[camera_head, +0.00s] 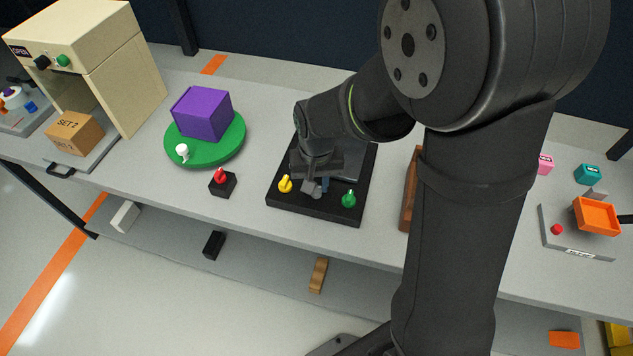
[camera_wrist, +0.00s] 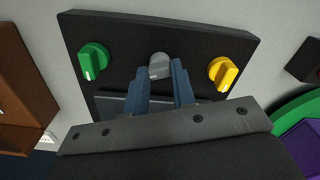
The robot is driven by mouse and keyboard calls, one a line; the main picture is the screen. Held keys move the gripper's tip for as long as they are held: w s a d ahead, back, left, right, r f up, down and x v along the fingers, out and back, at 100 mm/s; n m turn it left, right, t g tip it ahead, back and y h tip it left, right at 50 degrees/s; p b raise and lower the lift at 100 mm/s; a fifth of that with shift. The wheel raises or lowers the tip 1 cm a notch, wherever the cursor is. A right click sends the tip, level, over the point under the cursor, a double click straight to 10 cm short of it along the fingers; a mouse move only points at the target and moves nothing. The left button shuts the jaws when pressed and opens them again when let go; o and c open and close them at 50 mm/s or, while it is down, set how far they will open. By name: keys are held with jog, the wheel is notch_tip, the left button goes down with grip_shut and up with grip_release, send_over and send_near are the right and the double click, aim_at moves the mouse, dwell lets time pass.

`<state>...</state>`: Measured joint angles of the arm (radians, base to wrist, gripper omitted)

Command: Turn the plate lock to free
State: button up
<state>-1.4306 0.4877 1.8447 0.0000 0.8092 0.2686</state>
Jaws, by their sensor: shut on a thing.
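A black panel (camera_head: 345,213) on the bench carries a yellow knob (camera_head: 285,184), a green knob (camera_head: 349,199) and a grey knob (camera_wrist: 159,65) between them. My gripper (camera_wrist: 160,78) has its blue fingers on either side of the grey knob and is shut on it. In the head view my gripper (camera_head: 317,186) is low over the panel and largely covers the grey knob. A red knob (camera_head: 220,176) on a small black block stands left of the panel, beside a green round plate (camera_head: 233,148). No label shows which knob is the plate lock.
A purple block (camera_head: 203,112) and a small white piece (camera_head: 182,152) are on the green plate. A cream cabinet (camera_head: 120,75) with a box (camera_head: 75,133) is at the left. A brown wooden piece (camera_head: 410,188) stands right of the panel, and an orange tray (camera_head: 597,214) is far right.

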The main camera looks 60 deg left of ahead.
jog(key=n, duration=0.6)
jog(key=shift+n, duration=0.4)
jog(key=n, duration=0.6)
jog(key=shift+n, duration=0.4)
jog(key=o, duration=1)
notch_tip(320, 180, up, 18)
jog(key=shift+f, duration=0.2)
jog(key=shift+f, duration=0.15)
notch_tip(320, 180, down, 17)
jog(key=shift+f, duration=0.15)
dwell(0.7)
